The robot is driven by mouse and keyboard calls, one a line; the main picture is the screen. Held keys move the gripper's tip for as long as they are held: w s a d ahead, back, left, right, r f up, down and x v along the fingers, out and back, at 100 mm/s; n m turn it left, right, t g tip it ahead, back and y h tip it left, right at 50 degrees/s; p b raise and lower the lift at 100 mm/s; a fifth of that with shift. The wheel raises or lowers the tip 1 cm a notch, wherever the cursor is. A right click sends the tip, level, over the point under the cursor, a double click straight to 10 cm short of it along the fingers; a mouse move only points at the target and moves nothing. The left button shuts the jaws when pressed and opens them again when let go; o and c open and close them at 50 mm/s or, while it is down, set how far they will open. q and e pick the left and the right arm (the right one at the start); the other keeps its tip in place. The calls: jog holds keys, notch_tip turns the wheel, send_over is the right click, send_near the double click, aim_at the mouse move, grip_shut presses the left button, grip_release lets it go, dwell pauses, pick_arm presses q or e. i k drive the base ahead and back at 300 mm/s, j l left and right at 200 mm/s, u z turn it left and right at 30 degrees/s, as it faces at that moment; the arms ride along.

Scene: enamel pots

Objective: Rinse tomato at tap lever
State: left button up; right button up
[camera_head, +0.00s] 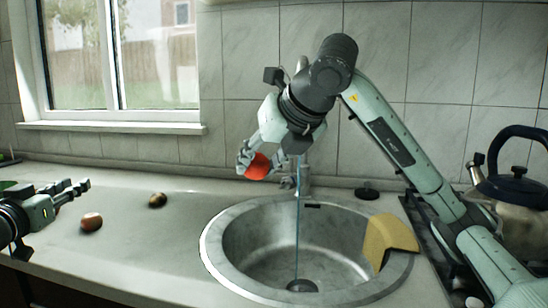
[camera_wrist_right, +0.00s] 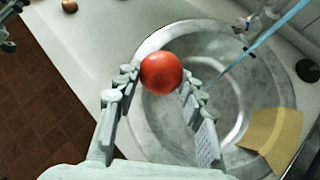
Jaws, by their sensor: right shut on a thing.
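The red tomato (camera_head: 258,167) is held in my right gripper (camera_head: 255,164), in the air near the left back rim of the sink. In the right wrist view the tomato (camera_wrist_right: 161,72) sits between the two fingers of the shut right gripper (camera_wrist_right: 160,85). The tap (camera_head: 303,182) stands behind the sink, partly hidden by my right arm; its lever is not clear. A thin blue water stream (camera_head: 297,225) runs down into the sink, to the right of the tomato and apart from it. My left gripper (camera_head: 75,190) is at the far left, seen from the side.
The round metal sink (camera_head: 235,235) has a yellow cloth (camera_head: 388,236) over its right rim. Two small round brownish items, one nearer (camera_head: 92,221) and one farther (camera_head: 158,199), lie on the left counter. A kettle (camera_head: 512,190) stands on the hob at right.

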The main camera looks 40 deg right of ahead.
aim_at(292, 174)
jog(key=i+j+z, duration=0.1)
jog(key=i+j, duration=0.2)
jog(key=j, duration=0.15)
jog(key=i+j, duration=0.25)
jog(key=j, duration=0.2)
jog(key=z, duration=1.45)
jog(key=i+l+z, duration=0.1)
jog(key=i, duration=0.25)
jog(key=k+l, duration=0.05)
jog(key=l, duration=0.05)
